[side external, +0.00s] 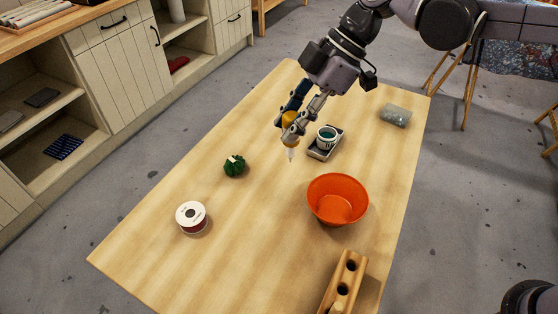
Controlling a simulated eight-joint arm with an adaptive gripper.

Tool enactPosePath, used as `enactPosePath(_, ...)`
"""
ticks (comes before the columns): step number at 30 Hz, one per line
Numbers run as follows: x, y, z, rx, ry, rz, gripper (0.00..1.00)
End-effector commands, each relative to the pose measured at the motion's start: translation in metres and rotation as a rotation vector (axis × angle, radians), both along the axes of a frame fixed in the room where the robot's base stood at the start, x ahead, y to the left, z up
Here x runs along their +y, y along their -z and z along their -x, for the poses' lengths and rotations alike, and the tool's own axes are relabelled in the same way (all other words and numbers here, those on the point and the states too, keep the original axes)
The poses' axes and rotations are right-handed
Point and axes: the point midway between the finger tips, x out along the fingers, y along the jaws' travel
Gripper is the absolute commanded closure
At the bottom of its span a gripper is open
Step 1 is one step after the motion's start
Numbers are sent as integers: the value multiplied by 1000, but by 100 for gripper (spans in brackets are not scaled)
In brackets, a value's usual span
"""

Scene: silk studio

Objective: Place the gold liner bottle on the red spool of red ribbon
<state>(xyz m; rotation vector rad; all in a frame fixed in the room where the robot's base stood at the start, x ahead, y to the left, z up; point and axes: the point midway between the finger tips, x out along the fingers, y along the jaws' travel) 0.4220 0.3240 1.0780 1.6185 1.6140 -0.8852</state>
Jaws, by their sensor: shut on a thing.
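The gold liner bottle (289,119) is between the fingers of my gripper (290,125), which is shut on it. Its pale tip (291,155) points down. The bottle appears to be held above the table, though the exact height is hard to tell. The red spool of red ribbon (192,218) lies flat at the left of the table, with a white top face, a dark centre hole and a red edge. My gripper is up and to the right of the spool in the picture, well apart from it.
A dark green bundle (234,166) sits between bottle and spool. An orange bowl (338,199), a cup (327,136) on a grey tray (315,153), a clear grey packet (395,116) and a wooden holder with holes (350,270) stand rightward. The table (150,255) is clear around the spool.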

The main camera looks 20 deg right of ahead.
Motion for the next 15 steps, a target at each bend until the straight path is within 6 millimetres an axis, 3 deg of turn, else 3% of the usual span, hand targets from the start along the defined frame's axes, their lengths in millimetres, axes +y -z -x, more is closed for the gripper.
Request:
enactPosePath(6, 49, 11, -39, -1, -3, -3, 100)
enactPosePath(15, 99, 30, -69, -1, -1, -6, 100)
